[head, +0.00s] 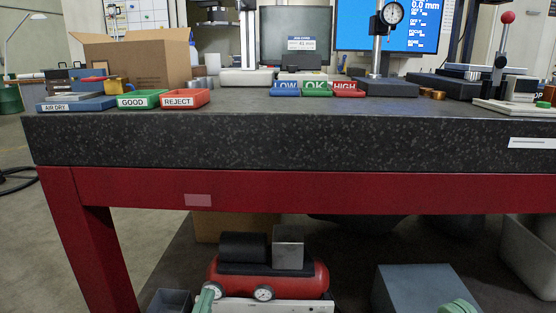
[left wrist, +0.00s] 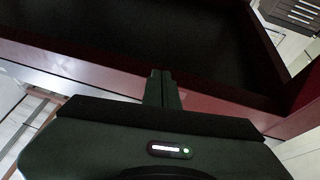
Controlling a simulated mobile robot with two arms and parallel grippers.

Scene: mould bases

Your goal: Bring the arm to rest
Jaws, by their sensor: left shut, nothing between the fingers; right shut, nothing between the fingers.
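My left gripper (left wrist: 161,88) shows in the left wrist view with its two dark fingers together, shut and empty. They point toward the red table frame (left wrist: 110,65), and a dark surface lies beyond it. In the head view a pale green part of my left gripper (head: 206,299) shows at the bottom edge, in front of the red tank under the table. A pale green part of my right gripper (head: 458,306) shows at the bottom edge further right, mostly cut off. It is shut and holds nothing. Both are below the table top.
The granite table (head: 290,143) on its red frame (head: 320,192) spans the view. Trays, a cardboard box (head: 135,62) and gauge stands are on it. Under it are a red compressor (head: 290,278), a blue-grey box (head: 425,287) and a pale bin (head: 530,262).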

